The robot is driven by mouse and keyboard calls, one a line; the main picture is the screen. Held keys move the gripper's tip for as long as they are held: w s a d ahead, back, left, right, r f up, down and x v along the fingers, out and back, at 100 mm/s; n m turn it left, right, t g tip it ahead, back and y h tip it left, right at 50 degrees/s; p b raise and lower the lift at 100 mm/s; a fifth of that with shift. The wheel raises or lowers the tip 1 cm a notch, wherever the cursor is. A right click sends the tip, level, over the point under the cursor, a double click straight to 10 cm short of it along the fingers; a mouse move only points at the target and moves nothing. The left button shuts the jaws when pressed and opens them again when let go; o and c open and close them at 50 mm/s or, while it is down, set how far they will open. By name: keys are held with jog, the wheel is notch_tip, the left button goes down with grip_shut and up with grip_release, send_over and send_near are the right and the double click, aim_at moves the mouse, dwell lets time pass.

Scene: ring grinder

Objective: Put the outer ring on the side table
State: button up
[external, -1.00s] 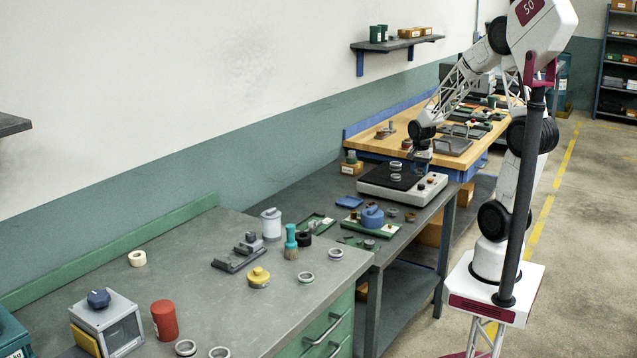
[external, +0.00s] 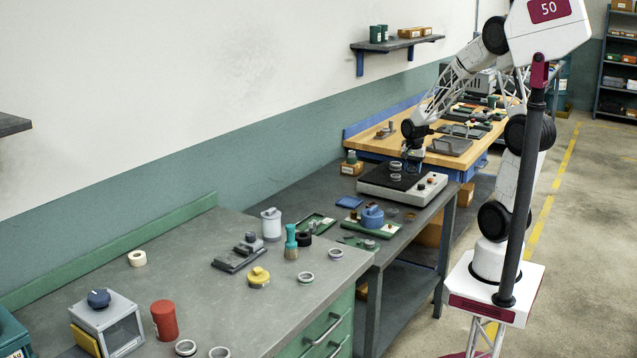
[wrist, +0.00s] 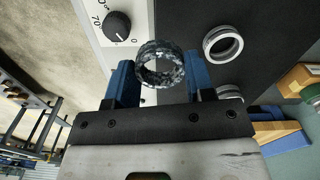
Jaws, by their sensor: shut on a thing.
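My gripper (wrist: 160,65) has blue fingers on both sides of a dark, mottled metal ring (wrist: 143,70) and is shut on it. The ring looks like the outer ring of the task, held at the fingertips. In the external view my gripper (external: 413,168) is over the white machine (external: 405,191) with a black top; the held ring is too small to make out there. Two plain silver rings (external: 396,166) sit on the black top; the wrist view shows one clearly (wrist: 222,43) and another partly hidden by a finger. Which table counts as the side table, I cannot tell.
The machine's dial (wrist: 117,26) is close to the left finger in the wrist view. A wooden bench (external: 375,143) stands behind.

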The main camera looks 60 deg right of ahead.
aim_at(383, 180)
jog(key=w+a+n, duration=0.1)
jog(key=w, duration=0.3)
jog(key=w+n, duration=0.1)
jog(key=w, duration=0.3)
jog(key=w+a+f+n, duration=0.1)
jog(key=w, duration=0.3)
jog(key=shift+w+a, duration=0.2)
jog(key=shift+a, duration=0.1)
jog(key=w+a+f+n, duration=0.1)
jog(key=w+a+n, duration=0.1)
jog(key=w, duration=0.5)
jog(key=w+a+f+n, duration=0.2)
jog(key=w+a, duration=0.3)
jog(key=w, duration=0.1)
jog(key=w+a+f+n, duration=0.2)
jog(key=w+a, duration=0.2)
jog(key=w, duration=0.3)
jog(key=shift+w+a+f, duration=0.1)
jog(key=shift+w+a, duration=0.05)
jog(key=shift+w, duration=0.15)
jog(key=w+a+f+n, duration=0.1)
jog(key=w+a, duration=0.2)
jog(key=w+a+f+n, duration=0.1)
jog(key=w+a+f, duration=0.1)
jog(key=w+a, duration=0.1)
jog(key=w+a+f+n, duration=0.1)
jog(key=w+a, duration=0.2)
jog(key=shift+w+a+f, duration=0.1)
jog(key=shift+a+f, duration=0.15)
jog(key=shift+a, duration=0.1)
